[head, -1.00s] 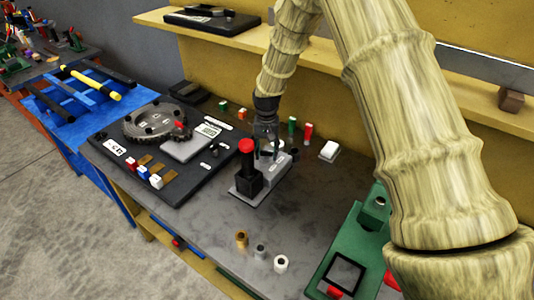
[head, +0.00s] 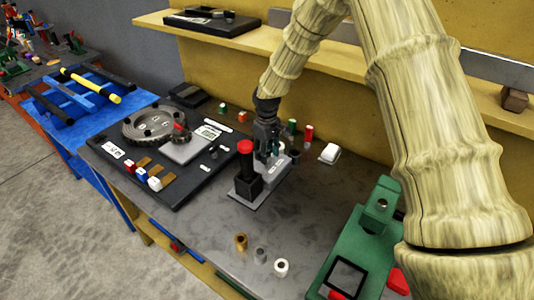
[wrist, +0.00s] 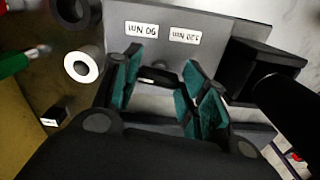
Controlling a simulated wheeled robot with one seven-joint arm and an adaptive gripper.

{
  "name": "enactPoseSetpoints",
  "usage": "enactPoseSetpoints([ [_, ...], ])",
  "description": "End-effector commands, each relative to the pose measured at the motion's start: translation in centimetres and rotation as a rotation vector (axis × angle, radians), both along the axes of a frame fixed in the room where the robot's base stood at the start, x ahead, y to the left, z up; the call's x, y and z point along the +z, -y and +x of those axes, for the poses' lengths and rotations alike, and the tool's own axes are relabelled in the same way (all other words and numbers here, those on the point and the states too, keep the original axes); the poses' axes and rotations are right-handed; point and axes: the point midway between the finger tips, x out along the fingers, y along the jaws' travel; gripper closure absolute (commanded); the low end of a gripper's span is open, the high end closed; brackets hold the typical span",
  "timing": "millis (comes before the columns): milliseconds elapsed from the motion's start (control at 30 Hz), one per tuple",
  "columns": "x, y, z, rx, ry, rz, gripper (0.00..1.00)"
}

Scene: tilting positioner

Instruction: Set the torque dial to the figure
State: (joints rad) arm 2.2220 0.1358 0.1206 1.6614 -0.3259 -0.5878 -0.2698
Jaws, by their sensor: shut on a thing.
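The torque unit is a grey plate (wrist: 232,30) with labels "90 Nm" (wrist: 141,30) and "320 Nm" (wrist: 185,36), upside down in the wrist view. A black block (wrist: 262,64) stands on the plate; in the head view it carries a black post with a red top (head: 246,147). My gripper (head: 268,150) reaches down onto the unit, behind and right of that post. In the wrist view its teal-padded fingers (wrist: 160,82) are shut on the dial, which is mostly hidden between them. The dial's pointer and setting cannot be made out.
On the left is a dark panel (head: 120,170) with a round gear plate (head: 155,124) and a small display (head: 209,132). A white ring (wrist: 84,65) lies beside the unit. A green fixture (head: 365,232) stands at the front right.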

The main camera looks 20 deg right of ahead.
Motion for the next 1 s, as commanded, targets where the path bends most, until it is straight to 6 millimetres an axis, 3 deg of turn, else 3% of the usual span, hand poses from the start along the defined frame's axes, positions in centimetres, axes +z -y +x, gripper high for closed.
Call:
enactPoseSetpoints([
  [300, -0.18, -0.37, -0.2, 0.127, -0.004, 0.004, 0.81],
  [867, -0.32, -0.46, -0.37, 0.157, -0.008, 0.004, 0.81],
  [900, -0.33, -0.46, -0.38, 0.157, -0.008, 0.004, 0.52],
  [1000, -0.3, -0.37, -0.34, 0.156, -0.007, 0.004, 0.36],
])
